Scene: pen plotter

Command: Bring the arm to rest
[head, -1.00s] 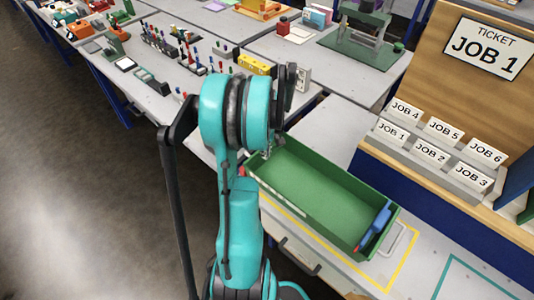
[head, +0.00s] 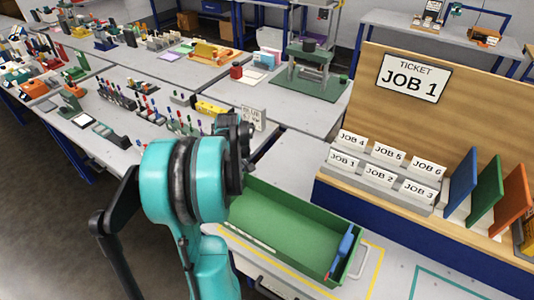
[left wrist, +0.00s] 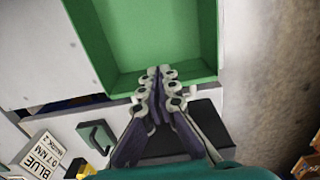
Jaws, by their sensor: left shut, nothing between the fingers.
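My left arm (head: 190,190) is teal and black and rises from the bottom of the head view. Its fingers are hidden behind the arm there. In the left wrist view my left gripper (left wrist: 160,75) is shut with nothing in it, its fingertips overlapping the near edge of a green tray in the picture. The green tray (head: 318,228) lies on the workbench to the right of the arm; it also shows in the left wrist view (left wrist: 90,40). A blue object (head: 343,250) is at the tray's right end. My right gripper is not in view.
A wooden board with a JOB 1 ticket (head: 414,79) and job card slots (head: 380,170) stands at the right. Blue, green and orange panels (head: 487,188) stand beside it. Tables with small tools and a green press (head: 310,72) spread behind. Grey floor (head: 40,220) is clear at left.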

